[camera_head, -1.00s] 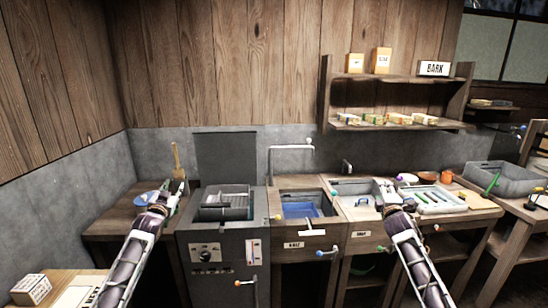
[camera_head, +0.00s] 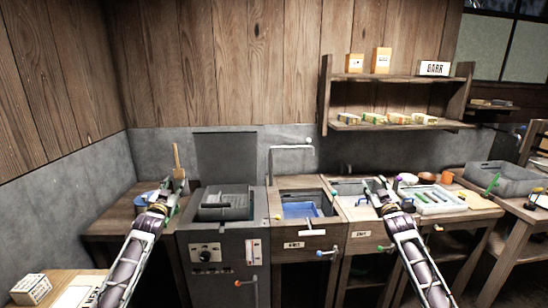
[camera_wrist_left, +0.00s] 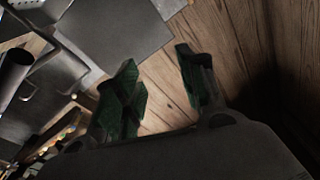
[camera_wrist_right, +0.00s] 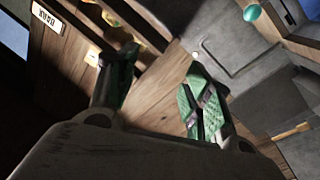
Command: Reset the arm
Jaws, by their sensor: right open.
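My left gripper (camera_head: 176,184) is raised over the left wooden counter, in front of the grey machine's left side. In the left wrist view its green-padded fingers (camera_wrist_left: 162,75) stand apart with nothing between them. My right gripper (camera_head: 377,186) is over the counter right of the sink. In the right wrist view its fingers (camera_wrist_right: 158,85) are spread and empty. A wooden-handled tool (camera_head: 177,158) stands upright just behind the left gripper in the head view. Its lower end is hidden by the gripper.
The grey machine (camera_head: 215,250) with a raised lid stands between the arms. A sink with a blue basin (camera_head: 301,210) and a tap are right of it. A white tray (camera_head: 437,203) lies close to the right gripper. A shelf (camera_head: 400,125) with small boxes hangs behind.

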